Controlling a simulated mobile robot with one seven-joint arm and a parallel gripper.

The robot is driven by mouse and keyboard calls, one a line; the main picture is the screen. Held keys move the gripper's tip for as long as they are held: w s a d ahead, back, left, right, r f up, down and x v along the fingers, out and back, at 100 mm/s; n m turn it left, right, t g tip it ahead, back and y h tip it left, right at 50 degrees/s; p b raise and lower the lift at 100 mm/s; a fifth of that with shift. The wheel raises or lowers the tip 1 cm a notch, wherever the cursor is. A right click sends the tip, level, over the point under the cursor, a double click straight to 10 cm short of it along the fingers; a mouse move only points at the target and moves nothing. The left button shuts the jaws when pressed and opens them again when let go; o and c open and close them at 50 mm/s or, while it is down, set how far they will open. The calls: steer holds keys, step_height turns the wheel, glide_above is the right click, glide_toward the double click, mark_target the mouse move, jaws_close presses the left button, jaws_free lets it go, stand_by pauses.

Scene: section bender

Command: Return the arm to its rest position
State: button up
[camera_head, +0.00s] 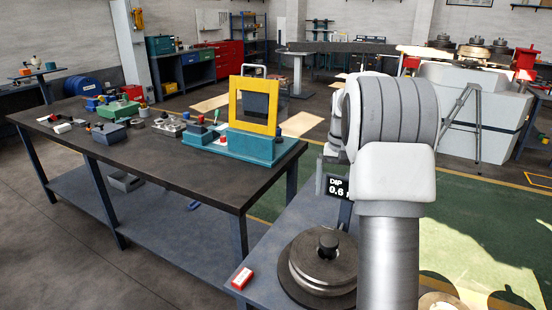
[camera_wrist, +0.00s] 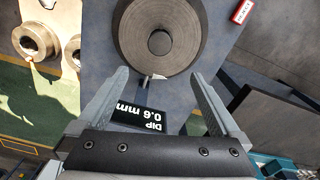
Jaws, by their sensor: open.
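My gripper (camera_wrist: 160,92) shows in the wrist view with its two fingers spread wide apart and nothing between them. Below it, a dark stacked metal roller (camera_wrist: 125,30) with a round centre knob lies on a blue-grey surface. The same roller (camera_head: 310,270) is in the head view, beside my white and grey arm. My arm rises at the right of the head view and bends at the top; my gripper is mostly hidden there behind the arm. A black sign reading "DIP 0.6 mm" (camera_wrist: 140,119) stands near the fingers in the wrist view.
A dark workbench (camera_head: 160,160) with several tools and a yellow-framed teal device (camera_head: 262,150) stands to the left. A small red and white block (camera_head: 242,278) lies near the roller. A light grey machine (camera_head: 475,105) stands behind at right.

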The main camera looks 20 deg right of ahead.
steer(key=s+a+r+n+t, duration=0.1)
steer(key=s+a+r+n, duration=0.1)
steer(key=s+a+r, duration=0.4)
steer(key=s+a+r+n+t, duration=0.1)
steer(key=s+a+r+t, duration=0.2)
steer(key=a, duration=0.5)
steer(key=s+a+n, duration=0.2)
steer(key=s+a, duration=0.3)
steer(key=s, duration=0.3)
steer(key=s+a+f+n+t, duration=0.1)
steer(key=s+a, duration=0.4)
steer(key=s, duration=0.3)
steer(key=shift+s+a+f+n+t, duration=0.15)
steer(key=shift+s+a+n+t, duration=0.15)
steer(key=shift+s+n, duration=0.1)
